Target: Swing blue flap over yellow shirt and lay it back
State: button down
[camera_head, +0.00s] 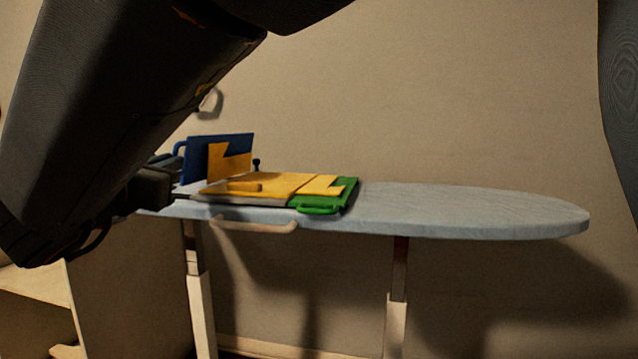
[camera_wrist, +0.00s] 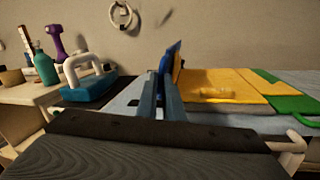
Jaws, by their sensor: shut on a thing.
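The blue flap (camera_head: 196,165) stands nearly upright at the left end of the folding board, with part of the yellow shirt (camera_head: 277,184) against its right face. The rest of the shirt lies flat, reaching onto the green flap (camera_head: 345,195) at the right. My gripper (camera_head: 172,184) is at the left side of the blue flap, partly hidden by my arm. In the wrist view, my gripper (camera_wrist: 161,92) is shut on the blue flap (camera_wrist: 172,66), seen nearly edge-on. The exact grip point is hidden.
The board rests on a pale ironing board (camera_head: 460,208), clear on its right half. A white-handled iron (camera_wrist: 90,88) stands left of my gripper. A teal bottle (camera_wrist: 45,68) and a purple item (camera_wrist: 57,45) stand on a side table. A ring (camera_wrist: 121,15) hangs on the wall.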

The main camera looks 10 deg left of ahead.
jog(key=m+b, duration=0.1)
jog(key=b, duration=0.2)
jog(key=d+m+b, duration=0.1)
jog(key=b, duration=0.1)
jog(key=m+b, duration=0.1)
jog(key=b, duration=0.2)
jog(key=shift+d+f+m+t+h+b, duration=0.25)
jog(key=shift+d+m+t+h+b, duration=0.05)
jog(key=shift+d+t+b, duration=0.1)
jog(key=shift+d+m+b, duration=0.1)
jog(key=shift+m+b, duration=0.2)
jog(key=shift+b, duration=0.2)
jog(key=shift+r, duration=0.1)
jog(key=c, duration=1.9)
grip_release()
jog(key=shift+s, duration=0.15)
jog(key=s+d+f+p, duration=0.1)
jog(key=s+p, duration=0.1)
jog(key=s, duration=0.5)
jog(key=shift+s, duration=0.25)
